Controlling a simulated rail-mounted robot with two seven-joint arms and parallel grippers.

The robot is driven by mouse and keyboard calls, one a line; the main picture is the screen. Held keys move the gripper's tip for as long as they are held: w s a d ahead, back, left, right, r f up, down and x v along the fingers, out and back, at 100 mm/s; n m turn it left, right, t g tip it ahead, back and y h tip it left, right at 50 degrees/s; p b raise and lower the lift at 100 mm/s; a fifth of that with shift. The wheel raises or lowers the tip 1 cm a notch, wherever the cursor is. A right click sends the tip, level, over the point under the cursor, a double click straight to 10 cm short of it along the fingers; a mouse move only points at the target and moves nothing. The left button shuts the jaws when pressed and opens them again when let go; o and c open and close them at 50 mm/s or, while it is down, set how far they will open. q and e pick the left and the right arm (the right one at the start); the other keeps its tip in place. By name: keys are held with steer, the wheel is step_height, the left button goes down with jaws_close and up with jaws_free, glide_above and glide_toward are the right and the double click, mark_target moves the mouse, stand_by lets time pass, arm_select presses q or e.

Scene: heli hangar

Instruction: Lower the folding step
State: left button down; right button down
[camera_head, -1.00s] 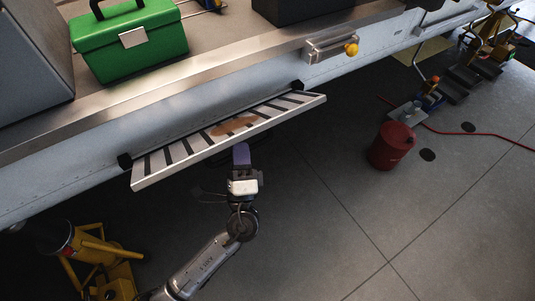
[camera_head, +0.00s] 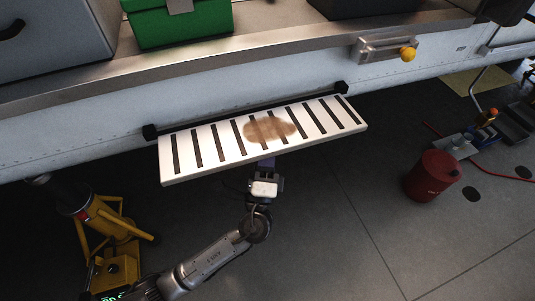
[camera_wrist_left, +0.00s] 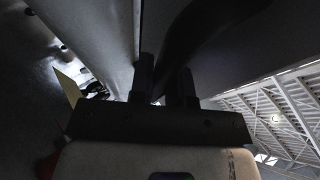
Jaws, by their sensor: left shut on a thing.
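The folding step (camera_head: 210,160) is a white panel with dark stripes and a brown smudge, hinged along a black bar on the side of the helicopter. In the head view it stands out from the side, its top face showing broadly. My left gripper (camera_head: 267,168) is at the step's outer edge, near its middle, with its fingertips hidden under the panel. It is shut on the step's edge. In the left wrist view the two dark fingers (camera_wrist_left: 165,85) stand close together against a dark surface. My right gripper is in neither view.
A silver latch with a yellow knob (camera_head: 407,54) is on the side, right of the step. A green box (camera_head: 180,25) stands on the floor above. A yellow jack (camera_head: 115,235) stands at lower left, a red drum (camera_head: 432,176) at right. The floor between is clear.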

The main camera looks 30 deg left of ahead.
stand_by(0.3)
arm_select(q)
steer(key=c, duration=1.2)
jaws_free()
steer(key=shift+o, duration=0.5)
steer(key=shift+r, duration=0.1)
steer(key=shift+s, duration=0.1)
steer(key=p+v, duration=0.1)
steer(key=v, duration=1.2)
steer(key=shift+s+f+p, duration=0.2)
steer(key=shift+f+p, duration=0.15)
